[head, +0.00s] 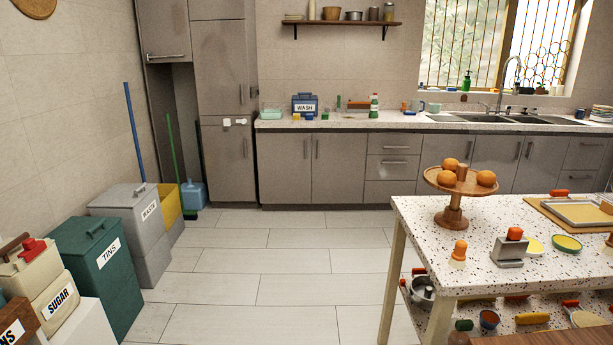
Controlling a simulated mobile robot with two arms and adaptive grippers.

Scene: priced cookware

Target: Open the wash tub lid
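The wash tub (304,108) is a small dark blue box with a white label reading WASH. It stands far off on the back counter, left of the middle of the head view. A blue lid or top with a handle shows on it, and the lid looks shut, though it is small at this distance. Neither of my grippers shows in the head view.
The speckled counter (420,122) runs along the back wall with a sink (495,117). A speckled table (490,235) with a fruit stand (455,187) is at right. Bins (105,258) line the left wall. The tiled floor (270,260) between is clear.

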